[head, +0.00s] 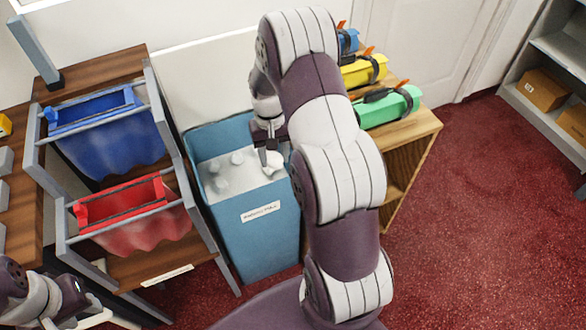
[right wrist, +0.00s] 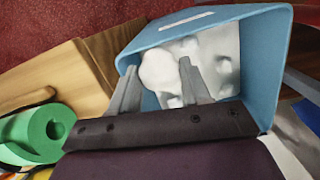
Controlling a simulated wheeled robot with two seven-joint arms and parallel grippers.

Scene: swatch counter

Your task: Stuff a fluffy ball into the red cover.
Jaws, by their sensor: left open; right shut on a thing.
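The red cover (head: 135,236) hangs open-topped in a grey frame on the wooden stand at the left. A blue bin (head: 262,240) right of it holds white fluffy filling with several lumps. My right gripper (head: 270,160) reaches down into the bin and is shut on a white fluffy ball (head: 273,165). In the right wrist view the ball (right wrist: 158,72) sits between the two grey fingers (right wrist: 158,85), against the other white filling. My left gripper (head: 88,314) is open at the lower left, below the red cover and apart from it.
A blue cover (head: 105,140) hangs in a similar frame behind the red one. A wooden shelf (head: 415,133) right of the bin carries blue, yellow and green (head: 388,107) rolls. A grey shelf with boxes (head: 545,90) stands far right. Red carpet (head: 470,220) is clear at right.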

